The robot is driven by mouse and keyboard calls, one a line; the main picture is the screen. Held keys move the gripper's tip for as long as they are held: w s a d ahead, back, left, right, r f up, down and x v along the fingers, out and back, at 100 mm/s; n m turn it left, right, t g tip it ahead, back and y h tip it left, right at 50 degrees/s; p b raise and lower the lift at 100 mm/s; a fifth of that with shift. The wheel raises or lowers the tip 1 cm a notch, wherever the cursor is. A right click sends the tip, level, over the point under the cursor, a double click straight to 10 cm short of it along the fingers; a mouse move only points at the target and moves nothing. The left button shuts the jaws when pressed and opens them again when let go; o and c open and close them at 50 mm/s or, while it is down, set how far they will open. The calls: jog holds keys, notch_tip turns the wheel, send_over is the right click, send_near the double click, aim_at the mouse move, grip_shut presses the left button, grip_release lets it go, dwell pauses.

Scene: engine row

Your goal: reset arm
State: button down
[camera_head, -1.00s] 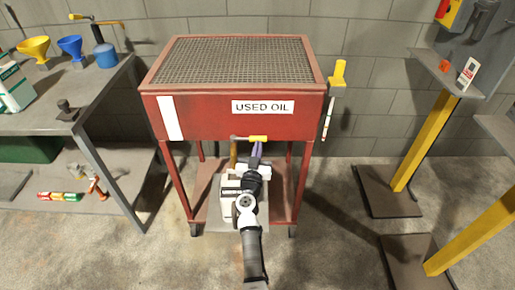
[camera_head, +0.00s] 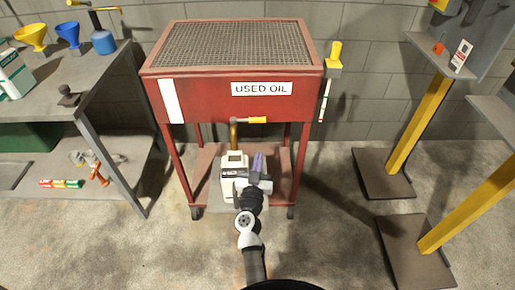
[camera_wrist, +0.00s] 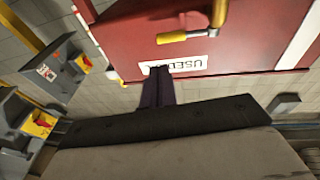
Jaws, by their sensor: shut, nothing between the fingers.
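My gripper (camera_head: 258,162) is shut and empty, in front of the lower part of the red used-oil stand (camera_head: 200,97). In the wrist view its purple fingers (camera_wrist: 158,88) are together, in front of the stand's "USED OIL" label (camera_wrist: 190,66). A valve with a yellow handle (camera_head: 257,119) sticks out below the stand's front edge, above my gripper. The valve handle also shows in the wrist view (camera_wrist: 172,37). My fingers appear apart from it. A white jug (camera_head: 230,180) stands on the stand's lower shelf, just left of my gripper, partly hidden by my arm.
A grey workbench (camera_head: 60,112) with funnels and bottles stands at the left. At the right are yellow posts (camera_head: 420,125) on dark base plates (camera_head: 384,174). Bare concrete floor lies on both sides of my arm.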

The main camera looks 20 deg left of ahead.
jog(key=shift+v, duration=0.85)
jog(key=shift+d, duration=0.1)
